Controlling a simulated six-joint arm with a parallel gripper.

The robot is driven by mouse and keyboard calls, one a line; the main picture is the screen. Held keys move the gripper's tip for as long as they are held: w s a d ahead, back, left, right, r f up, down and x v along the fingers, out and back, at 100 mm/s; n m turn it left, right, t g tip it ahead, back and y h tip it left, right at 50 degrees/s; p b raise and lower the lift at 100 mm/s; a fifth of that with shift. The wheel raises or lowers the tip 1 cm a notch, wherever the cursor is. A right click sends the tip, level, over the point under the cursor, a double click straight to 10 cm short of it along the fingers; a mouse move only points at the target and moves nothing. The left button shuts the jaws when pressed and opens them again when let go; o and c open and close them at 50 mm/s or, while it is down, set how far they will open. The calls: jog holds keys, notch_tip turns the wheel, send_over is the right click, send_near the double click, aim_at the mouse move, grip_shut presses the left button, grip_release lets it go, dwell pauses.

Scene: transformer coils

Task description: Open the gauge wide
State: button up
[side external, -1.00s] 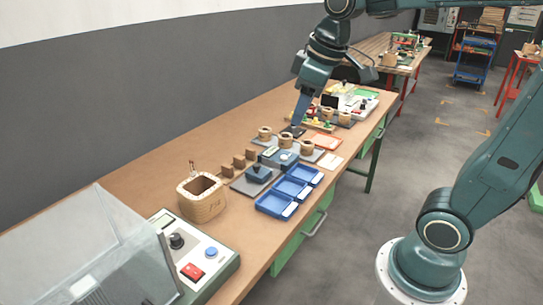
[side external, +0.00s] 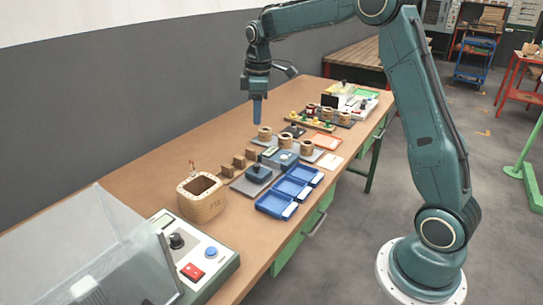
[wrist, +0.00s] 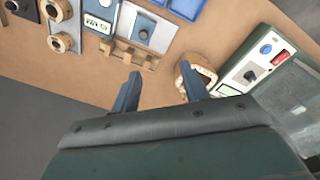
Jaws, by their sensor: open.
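A blue-grey device with a small display (side external: 279,157), which looks like the gauge, sits mid-bench between wooden coils and blue trays. It also shows at the top of the wrist view (wrist: 98,24). I cannot tell how wide its parts stand. My gripper (side external: 257,122) points down above the bench, behind and left of the device and apart from it. In the wrist view, the two blue fingers of my gripper (wrist: 160,86) are spread apart with nothing between them.
A grey plate with a dark blue knobbed block (side external: 258,174) lies beside the device. Blue trays (side external: 290,187), wooden coils (side external: 265,133), a notched wooden rack (side external: 239,161), a wooden pot (side external: 201,198) and a control box (side external: 196,256) stand around. The back strip of bench is clear.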

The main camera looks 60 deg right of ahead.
jog(key=n+g, duration=0.1)
jog(key=n, duration=0.1)
send_over(256, 165)
notch_tip(256, 165, down, 7)
jog(key=shift+f, duration=0.2)
notch_tip(256, 165, down, 14)
jog(key=shift+r, duration=0.25)
dwell(0.5)
grip_shut()
